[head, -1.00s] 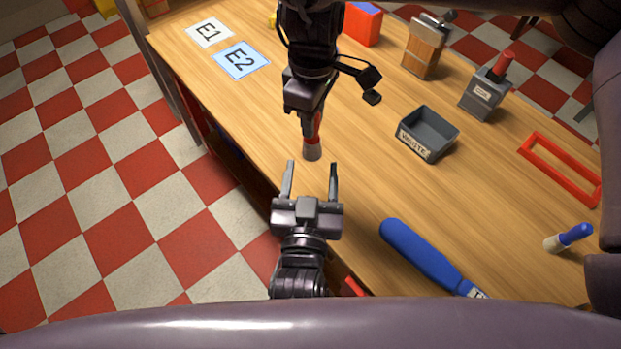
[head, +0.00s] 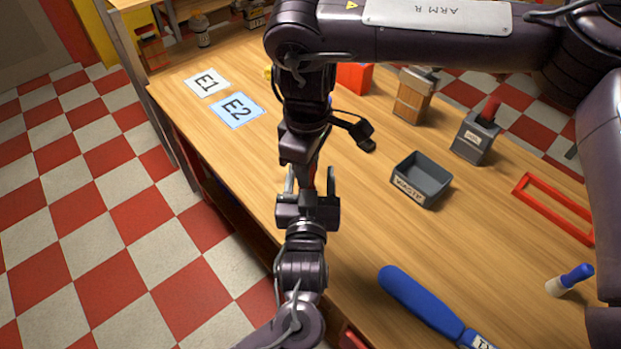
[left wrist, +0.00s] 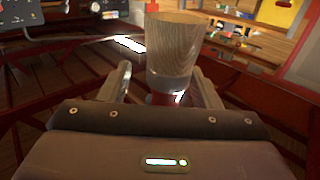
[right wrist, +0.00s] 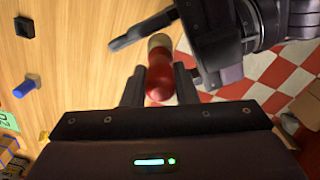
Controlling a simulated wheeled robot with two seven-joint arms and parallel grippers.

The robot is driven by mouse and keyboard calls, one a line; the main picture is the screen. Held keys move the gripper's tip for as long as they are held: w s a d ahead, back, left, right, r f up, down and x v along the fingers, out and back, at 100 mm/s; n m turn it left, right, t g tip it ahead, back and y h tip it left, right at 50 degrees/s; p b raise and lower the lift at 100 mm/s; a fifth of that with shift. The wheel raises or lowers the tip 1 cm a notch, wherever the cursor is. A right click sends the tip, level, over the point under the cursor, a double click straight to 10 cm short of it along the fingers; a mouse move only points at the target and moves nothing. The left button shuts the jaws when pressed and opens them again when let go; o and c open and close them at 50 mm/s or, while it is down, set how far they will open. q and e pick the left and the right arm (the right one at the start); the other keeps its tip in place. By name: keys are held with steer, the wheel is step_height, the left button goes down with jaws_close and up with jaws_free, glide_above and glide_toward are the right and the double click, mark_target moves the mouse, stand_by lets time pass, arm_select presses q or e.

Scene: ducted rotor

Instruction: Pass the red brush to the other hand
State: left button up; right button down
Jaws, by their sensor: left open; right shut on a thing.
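The red brush, with a pale tan end, is held by my right gripper (head: 303,152), which hangs over the workbench and is shut on it. In the right wrist view the brush's red handle (right wrist: 159,78) runs out from between my right fingers. My left gripper (head: 309,184) is open, just below the right one in the head view. In the left wrist view the brush's tan end (left wrist: 172,48) stands between the spread left fingers, with a red part lower down. Whether a left finger touches it, I cannot tell. In the head view the brush is mostly hidden by the grippers.
A grey waste bin (head: 433,183), a red frame (head: 553,207) and a blue paddle (head: 418,297) lie to the right on the bench (head: 370,235). A blue card (head: 238,110) lies at the left edge. Several holders and a red box (head: 355,79) stand behind.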

arm_select(q)
steer(key=c, duration=1.2)
steer(key=shift+c, duration=0.2)
arm_select(e)
steer(key=c, duration=1.1)
jaws_free()
steer(key=shift+o, duration=0.2)
step_height(320, 180, up, 12)
arm_select(q)
steer(key=shift+s, duration=0.1)
arm_select(e)
steer(key=shift+s, duration=0.1)
